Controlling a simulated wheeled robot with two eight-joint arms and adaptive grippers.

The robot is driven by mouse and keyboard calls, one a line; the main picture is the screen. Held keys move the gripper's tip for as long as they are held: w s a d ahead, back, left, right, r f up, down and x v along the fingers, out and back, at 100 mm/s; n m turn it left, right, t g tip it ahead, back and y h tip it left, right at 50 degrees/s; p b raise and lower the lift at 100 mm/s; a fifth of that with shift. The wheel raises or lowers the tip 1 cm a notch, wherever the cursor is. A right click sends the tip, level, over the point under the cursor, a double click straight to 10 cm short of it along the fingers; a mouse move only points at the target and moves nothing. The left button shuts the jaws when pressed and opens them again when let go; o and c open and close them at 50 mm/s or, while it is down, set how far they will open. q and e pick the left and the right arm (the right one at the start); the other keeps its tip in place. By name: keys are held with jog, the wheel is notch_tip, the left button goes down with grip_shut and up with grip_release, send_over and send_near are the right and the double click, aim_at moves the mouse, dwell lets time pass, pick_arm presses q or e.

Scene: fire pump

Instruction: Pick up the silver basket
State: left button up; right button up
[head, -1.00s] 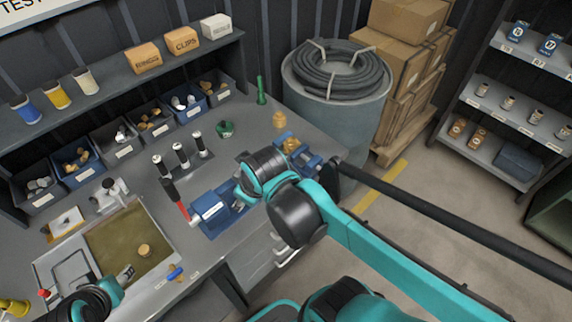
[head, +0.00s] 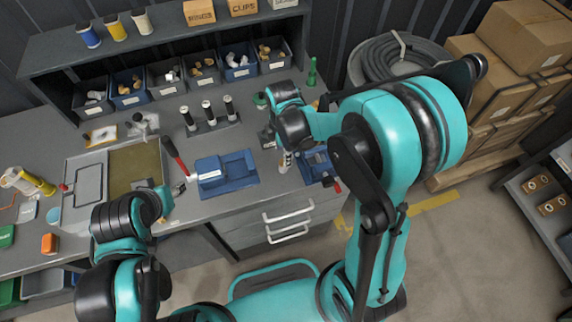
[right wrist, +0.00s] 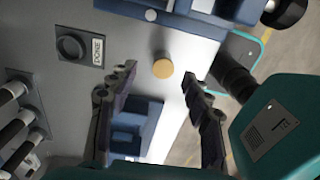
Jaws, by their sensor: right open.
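I cannot make out a silver basket for certain in either view. My right gripper (right wrist: 159,74) is open in the right wrist view, with its two fingers apart. A round tan-topped piece (right wrist: 162,68) shows between its fingertips; I cannot tell whether they touch it. In the head view my right arm reaches over the right part of the bench and mostly hides its gripper. My left arm is at the lower left of the head view, by the tray (head: 86,191). Its gripper is too hidden to read.
A blue fixture (head: 225,172) and a red-handled tool (head: 174,155) are on the bench. A rack holds black-and-white cylinders (head: 208,112). A plate marked DONE (right wrist: 97,50) lies near my right gripper. Bins (head: 129,92) line the back; cartons (head: 520,40) stand right.

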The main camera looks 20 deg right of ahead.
jog(key=f, duration=0.1)
jog(key=f+b, duration=0.1)
jog(key=f, duration=0.2)
jog(key=shift+s+a+f, duration=0.1)
jog(key=shift+s+a, duration=0.05)
jog(key=shift+s, duration=0.15)
jog(key=shift+f, duration=0.45)
jog(key=c, duration=1)
jog(key=shift+r, duration=0.15)
